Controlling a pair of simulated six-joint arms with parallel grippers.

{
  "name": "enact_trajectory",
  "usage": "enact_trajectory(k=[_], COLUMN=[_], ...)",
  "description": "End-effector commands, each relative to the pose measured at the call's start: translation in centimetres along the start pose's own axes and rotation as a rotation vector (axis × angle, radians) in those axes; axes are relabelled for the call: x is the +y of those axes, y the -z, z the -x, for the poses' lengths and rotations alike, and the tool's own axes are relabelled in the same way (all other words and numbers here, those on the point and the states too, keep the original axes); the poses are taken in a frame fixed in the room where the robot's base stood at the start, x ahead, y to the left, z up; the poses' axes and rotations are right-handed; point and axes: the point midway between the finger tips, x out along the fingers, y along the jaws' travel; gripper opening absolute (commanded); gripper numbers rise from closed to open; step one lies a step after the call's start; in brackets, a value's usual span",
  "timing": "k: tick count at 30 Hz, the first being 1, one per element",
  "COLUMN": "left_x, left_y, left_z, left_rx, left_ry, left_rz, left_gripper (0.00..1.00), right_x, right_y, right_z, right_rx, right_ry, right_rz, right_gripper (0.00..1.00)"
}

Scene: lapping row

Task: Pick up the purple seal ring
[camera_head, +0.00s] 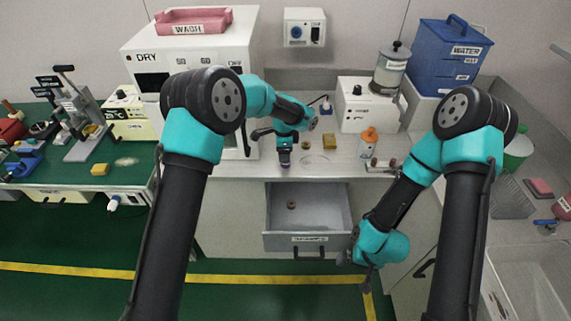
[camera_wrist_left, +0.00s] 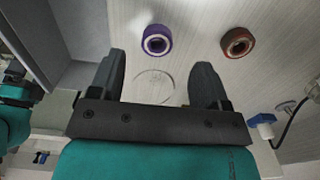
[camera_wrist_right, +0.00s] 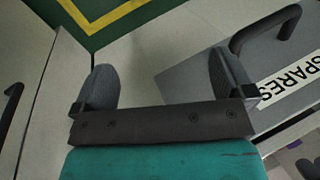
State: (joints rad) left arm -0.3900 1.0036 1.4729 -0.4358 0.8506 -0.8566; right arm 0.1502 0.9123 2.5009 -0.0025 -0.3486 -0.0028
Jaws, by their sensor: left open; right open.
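The purple seal ring (camera_wrist_left: 146,36) lies on the pale counter in the left wrist view. It is above the gap between my left gripper's fingers, near the top edge. My left gripper (camera_wrist_left: 159,72) is open with nothing between its fingers, and the ring is apart from them. In the head view my left gripper (camera_head: 284,161) hangs over the counter near its front edge; I cannot pick out the purple ring there. My right gripper (camera_wrist_right: 162,72) is open and empty. In the head view my right gripper (camera_head: 368,272) hangs low in front of the cabinet.
A brown-red ring (camera_wrist_left: 230,48) lies right of the purple one.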

Motion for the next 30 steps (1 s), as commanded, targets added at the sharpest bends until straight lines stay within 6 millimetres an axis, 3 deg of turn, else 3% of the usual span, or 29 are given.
enact_trajectory(k=[12,26,30], left_x=[0.3,0.3,0.3], left_y=[0.3,0.4,0.4], left_z=[-4.7,-4.8,-4.8], left_rx=[-0.001,0.0,0.0], left_ry=[-0.002,-0.001,-0.001], left_rz=[0.0,0.0,0.0], left_gripper=[0.7,0.7,0.6], right_x=[0.0,0.0,0.0], right_y=[0.0,0.0,0.0], right_z=[0.0,0.0,0.0], right_rx=[0.0,0.0,0.0], right_ry=[0.0,0.0,0.0], right_rz=[0.0,0.0,0.0], right_gripper=[1.0,1.0,1.0])
